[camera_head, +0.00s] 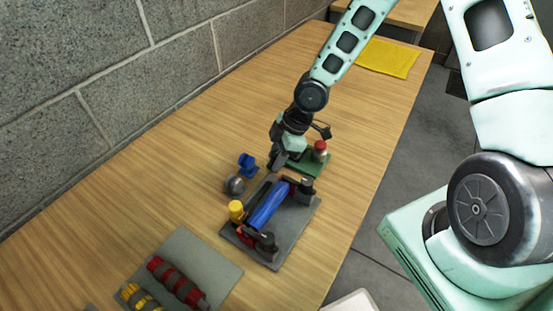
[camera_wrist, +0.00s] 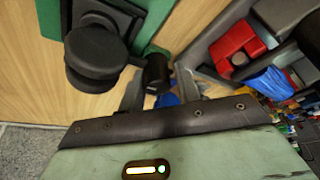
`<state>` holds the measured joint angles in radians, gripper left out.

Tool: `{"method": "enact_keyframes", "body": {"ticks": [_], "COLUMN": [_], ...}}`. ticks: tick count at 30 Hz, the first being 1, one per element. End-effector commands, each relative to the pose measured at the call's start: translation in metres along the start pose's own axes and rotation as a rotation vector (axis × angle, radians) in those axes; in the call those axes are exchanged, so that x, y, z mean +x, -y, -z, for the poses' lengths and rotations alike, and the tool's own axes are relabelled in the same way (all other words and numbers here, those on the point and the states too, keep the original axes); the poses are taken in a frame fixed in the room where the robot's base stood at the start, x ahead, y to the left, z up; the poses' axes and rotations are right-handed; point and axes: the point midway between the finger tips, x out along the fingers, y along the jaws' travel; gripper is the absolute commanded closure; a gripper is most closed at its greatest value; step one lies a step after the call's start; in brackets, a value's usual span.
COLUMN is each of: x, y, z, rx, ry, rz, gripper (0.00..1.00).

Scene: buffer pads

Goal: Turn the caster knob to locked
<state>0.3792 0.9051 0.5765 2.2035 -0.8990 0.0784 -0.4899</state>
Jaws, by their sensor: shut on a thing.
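My gripper (camera_head: 279,161) reaches down to the left edge of the green plate (camera_head: 310,166), pointing at the table. In the wrist view its fingers (camera_wrist: 160,90) stand on either side of a small dark knob (camera_wrist: 157,70), which I take for the caster knob. The gripper is shut on it. The knob sits beside a black round fixture (camera_wrist: 95,52) on the green plate. In the head view my gripper hides the knob. I cannot read whether its setting is locked.
A grey tray (camera_head: 287,252) with a blue roller (camera_head: 268,206) lies close in front. A blue piece (camera_head: 247,163) and a grey round part (camera_head: 234,186) stand to the left. A red-topped part (camera_head: 320,148) stands on the green plate. A yellow cloth (camera_head: 388,58) lies far back.

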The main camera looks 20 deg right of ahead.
Motion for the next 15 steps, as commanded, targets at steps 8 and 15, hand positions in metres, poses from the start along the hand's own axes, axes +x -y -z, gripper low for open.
{"method": "enact_keyframes", "body": {"ticks": [8, 15], "x": [-0.0016, -0.0012], "y": [-0.0072, -0.0055], "z": [0.0026, 0.0025], "rx": [0.014, 0.012], "ry": [-0.010, -0.009], "rz": [-0.021, -0.017], "gripper": [0.89, 0.51]}}
